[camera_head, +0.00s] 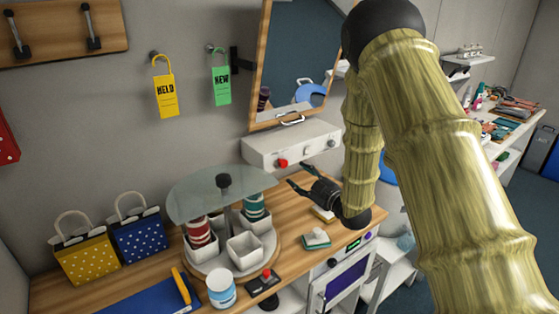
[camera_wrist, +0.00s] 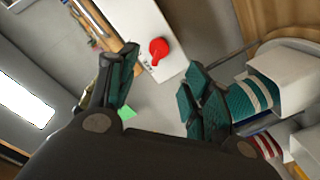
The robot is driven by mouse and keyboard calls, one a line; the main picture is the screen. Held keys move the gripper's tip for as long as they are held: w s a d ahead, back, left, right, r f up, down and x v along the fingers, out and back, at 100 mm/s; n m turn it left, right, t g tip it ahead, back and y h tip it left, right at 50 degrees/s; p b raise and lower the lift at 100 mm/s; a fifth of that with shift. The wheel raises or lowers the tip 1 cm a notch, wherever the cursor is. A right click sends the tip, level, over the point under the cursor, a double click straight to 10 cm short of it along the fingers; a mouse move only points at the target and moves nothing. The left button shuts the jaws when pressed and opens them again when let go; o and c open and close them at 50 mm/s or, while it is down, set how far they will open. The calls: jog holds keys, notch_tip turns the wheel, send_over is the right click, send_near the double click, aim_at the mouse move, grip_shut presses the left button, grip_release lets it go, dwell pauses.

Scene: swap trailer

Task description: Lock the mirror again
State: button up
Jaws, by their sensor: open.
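The mirror (camera_head: 297,55) has a wooden frame and hangs tilted on the back wall. A small metal handle (camera_head: 291,120) is at its lower edge. A white box (camera_head: 305,148) sits on the wall just below, with a red knob (camera_head: 283,163) on its front left. The knob also shows in the wrist view (camera_wrist: 158,50), ahead of my fingers. My gripper (camera_head: 292,188) is open and empty, below the white box and above the wooden counter, apart from the knob. It also shows in the wrist view (camera_wrist: 160,95), fingers spread. My arm hides the mirror's right side.
A round carousel (camera_head: 190,277) with white cups and a glass top (camera_head: 200,196) stands left of my gripper. A yellow HELD tag (camera_head: 165,90) and a green NEW tag (camera_head: 221,85) hang on the wall. A sponge (camera_head: 316,239) lies on the counter below my gripper.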

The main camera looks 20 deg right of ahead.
aim_at(283, 164)
jog(key=p+x, duration=0.1)
jog(key=x, duration=0.1)
jog(key=p+x, duration=0.1)
jog(key=x, duration=0.2)
jog(key=p+x, duration=0.1)
jog(key=x, duration=0.2)
jog(key=shift+w+a+r, duration=0.2)
jog(key=shift+a+r, duration=0.05)
jog(key=shift+r, duration=0.05)
jog(key=shift+w+a+p, duration=0.1)
jog(key=shift+w+p, duration=0.1)
jog(key=shift+p, duration=0.15)
jog(key=shift+s+r, duration=0.4)
jog(key=shift+r, duration=0.1)
jog(key=shift+w+f, duration=0.4)
jog(key=shift+c, duration=0.4)
jog(key=shift+s+r, duration=0.1)
jog(key=c, duration=0.9)
